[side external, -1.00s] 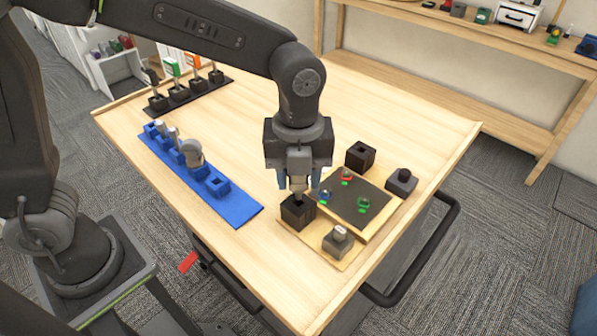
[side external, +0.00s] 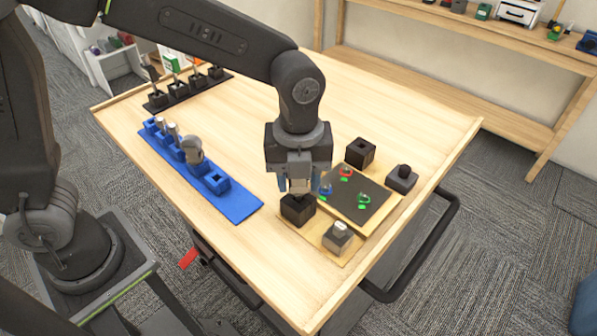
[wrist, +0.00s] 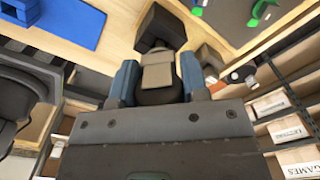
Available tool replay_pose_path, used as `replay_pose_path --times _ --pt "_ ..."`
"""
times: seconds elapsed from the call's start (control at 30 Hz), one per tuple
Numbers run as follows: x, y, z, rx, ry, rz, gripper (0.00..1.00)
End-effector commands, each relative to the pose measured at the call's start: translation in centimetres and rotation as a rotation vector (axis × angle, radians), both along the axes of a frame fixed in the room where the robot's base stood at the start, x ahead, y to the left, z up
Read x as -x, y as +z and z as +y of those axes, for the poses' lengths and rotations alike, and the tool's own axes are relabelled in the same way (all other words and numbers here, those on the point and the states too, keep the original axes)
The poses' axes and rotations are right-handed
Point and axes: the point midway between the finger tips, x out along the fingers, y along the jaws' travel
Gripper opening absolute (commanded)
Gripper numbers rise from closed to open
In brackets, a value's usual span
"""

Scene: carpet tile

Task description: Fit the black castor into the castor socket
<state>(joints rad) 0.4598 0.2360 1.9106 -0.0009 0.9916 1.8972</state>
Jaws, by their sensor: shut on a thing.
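My gripper (side external: 299,184), with blue fingers, points down above the near end of the panel and is shut on the castor. In the wrist view the castor (wrist: 157,74) sits between the blue fingers, with a grey-beige body and a dark rounded part. A black square block (side external: 297,211), which looks like the castor socket, stands directly under the gripper. It also shows beyond the fingers in the wrist view (wrist: 160,25). A dark stem of the castor reaches the top of this block; whether it is inside the opening cannot be told.
Another black block with a square opening (side external: 360,153) stands behind. A grey block with a dark knob (side external: 401,179) is at right, and one with a pale knob (side external: 338,238) in front. A dark panel (side external: 355,207) carries coloured rings. A blue rack (side external: 235,204) lies left.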

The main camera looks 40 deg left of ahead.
Motion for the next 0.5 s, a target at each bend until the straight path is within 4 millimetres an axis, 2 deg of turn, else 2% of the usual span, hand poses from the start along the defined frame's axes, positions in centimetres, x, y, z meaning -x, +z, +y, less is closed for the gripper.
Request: replay_pose_path --times 0.5 --pt "0.0 -1.3 0.0 -0.001 0.000 0.001 0.15"
